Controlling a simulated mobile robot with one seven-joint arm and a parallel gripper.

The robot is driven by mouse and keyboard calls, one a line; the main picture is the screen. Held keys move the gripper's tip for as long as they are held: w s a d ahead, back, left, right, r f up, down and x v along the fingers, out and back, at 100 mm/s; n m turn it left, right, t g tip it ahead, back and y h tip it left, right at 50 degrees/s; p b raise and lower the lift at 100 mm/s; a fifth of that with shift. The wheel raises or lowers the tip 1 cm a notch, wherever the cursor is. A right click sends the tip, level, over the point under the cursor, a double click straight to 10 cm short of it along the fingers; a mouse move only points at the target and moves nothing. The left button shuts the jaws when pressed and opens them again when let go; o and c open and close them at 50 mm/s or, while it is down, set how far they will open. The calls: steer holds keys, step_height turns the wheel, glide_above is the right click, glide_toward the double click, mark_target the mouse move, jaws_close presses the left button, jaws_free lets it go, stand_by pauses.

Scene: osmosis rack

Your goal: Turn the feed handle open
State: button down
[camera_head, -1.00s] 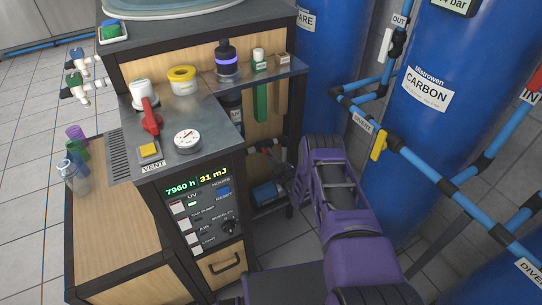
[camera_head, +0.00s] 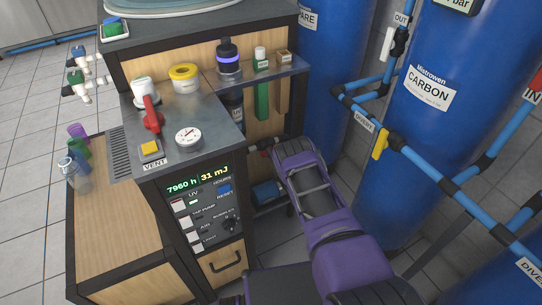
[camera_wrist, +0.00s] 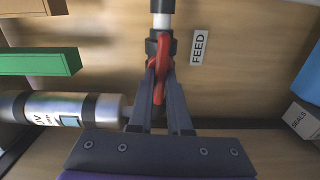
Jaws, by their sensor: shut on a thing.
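The red feed handle (camera_wrist: 160,68) is in the wrist view, on a dark valve fitting (camera_wrist: 153,44) below a white pipe (camera_wrist: 161,18). The FEED label (camera_wrist: 198,47) is just right of it on the wood panel. My gripper (camera_wrist: 162,78) is shut on the handle, with one finger on each side. The handle's visible part runs roughly along the pipe in the picture. My fingers hide some of the valve and the pipe below. In the head view my purple arm reaches under the shelf, and I cannot make out the fingertips there.
A silver UV cylinder (camera_wrist: 75,108) lies close left of my fingers. Above it is a green block (camera_wrist: 38,62). A SEALS box (camera_wrist: 302,119) is at the right. In the head view, the shelf (camera_head: 270,80) overhangs, and the blue carbon tank (camera_head: 420,130) with pipes stands right of my arm.

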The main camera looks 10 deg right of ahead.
steer(key=shift+d+n, duration=0.1)
steer(key=shift+n, duration=0.3)
steer(key=shift+f, duration=0.1)
steer(key=c, duration=0.9)
jaws_free()
steer(key=shift+o, duration=0.2)
steer(key=p+v, duration=0.2)
steer(key=v, duration=1.5)
steer(key=shift+s+p, duration=0.2)
steer(key=shift+p, duration=0.2)
